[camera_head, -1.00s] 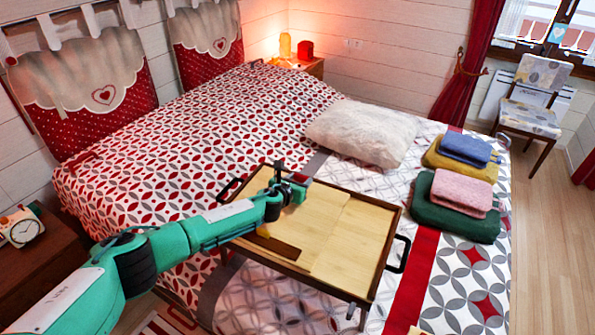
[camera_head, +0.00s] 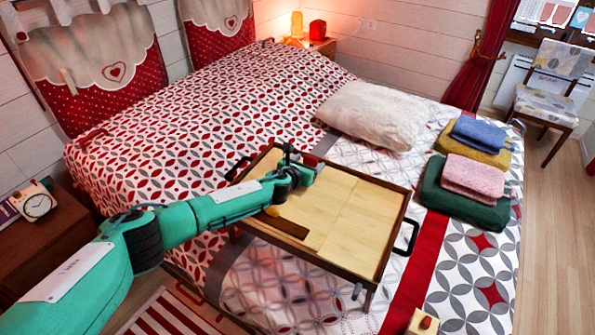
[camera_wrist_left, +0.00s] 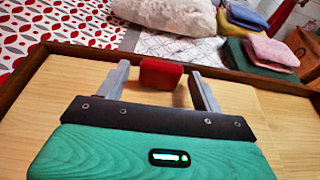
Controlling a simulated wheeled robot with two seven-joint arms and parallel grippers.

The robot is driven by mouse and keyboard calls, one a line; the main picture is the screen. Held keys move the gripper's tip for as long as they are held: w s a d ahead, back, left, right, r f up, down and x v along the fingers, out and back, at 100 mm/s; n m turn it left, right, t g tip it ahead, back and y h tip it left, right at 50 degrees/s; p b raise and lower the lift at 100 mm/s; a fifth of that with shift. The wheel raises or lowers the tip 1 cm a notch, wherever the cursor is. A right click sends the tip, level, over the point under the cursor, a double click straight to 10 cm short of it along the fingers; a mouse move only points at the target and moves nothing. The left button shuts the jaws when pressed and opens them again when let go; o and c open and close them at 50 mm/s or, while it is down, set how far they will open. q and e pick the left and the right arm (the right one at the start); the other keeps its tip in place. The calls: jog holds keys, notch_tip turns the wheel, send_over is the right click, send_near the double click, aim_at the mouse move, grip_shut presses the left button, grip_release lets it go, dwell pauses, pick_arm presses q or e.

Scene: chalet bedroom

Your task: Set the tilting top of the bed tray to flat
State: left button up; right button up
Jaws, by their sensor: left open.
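The bed tray (camera_head: 400,228) stands on the bed, with a dark wooden rim, black side handles and short legs. Its pale wooden top (camera_head: 345,215) lies inside the rim and looks about level; a slight tilt I cannot rule out. My left gripper (camera_head: 308,163) is over the tray's far left part, open. In the left wrist view the open left gripper (camera_wrist_left: 160,82) has its two grey fingers apart over pale wood, with a small red block (camera_wrist_left: 160,73) between or just beyond them. Whether the fingers touch it I cannot tell. My right gripper is not in view.
A dark strip (camera_head: 288,228) lies along the tray's near left part, beside a small yellow thing (camera_head: 272,210). A white pillow (camera_head: 375,113) is behind the tray. Folded towels (camera_head: 470,180) lie to its right. A nightstand with a clock (camera_head: 37,205) is at left.

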pick_arm(q)
jog(key=shift+s+a+r, duration=0.2)
jog(key=shift+s+a, duration=0.1)
jog(key=shift+s, duration=0.1)
jog(key=p+v, duration=0.1)
jog(key=v, duration=1.1)
jog(key=shift+s, duration=0.15)
jog(key=shift+f, duration=0.1)
